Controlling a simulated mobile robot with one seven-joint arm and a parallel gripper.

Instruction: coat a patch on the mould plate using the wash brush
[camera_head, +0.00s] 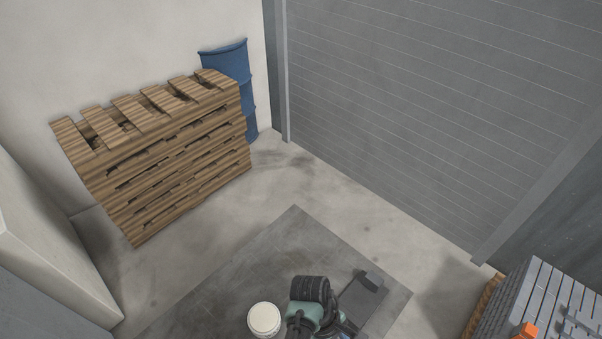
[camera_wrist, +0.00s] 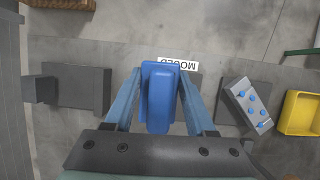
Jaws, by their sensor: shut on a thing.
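My gripper (camera_wrist: 158,110) is shut on a blue block-like thing, which looks like the handle of the wash brush (camera_wrist: 158,85). It stands between the two blue fingers. No bristles show, so the brush's lower end is hidden. A white label reading MOULD, upside down (camera_wrist: 176,63), lies on the surface just beyond the handle and is partly covered by it. The mould plate itself cannot be made out clearly; the handle and gripper hide the area below the label. In the head view my arm hides the gripper and brush.
A dark grey block with a smaller block at its end (camera_wrist: 78,88) lies left; it also shows in the head view (camera_head: 361,299). Right are a grey block with blue pins (camera_wrist: 248,102) and a yellow bin (camera_wrist: 300,113). Stacked pallets (camera_head: 170,150) and a blue drum (camera_head: 235,65) stand far off.

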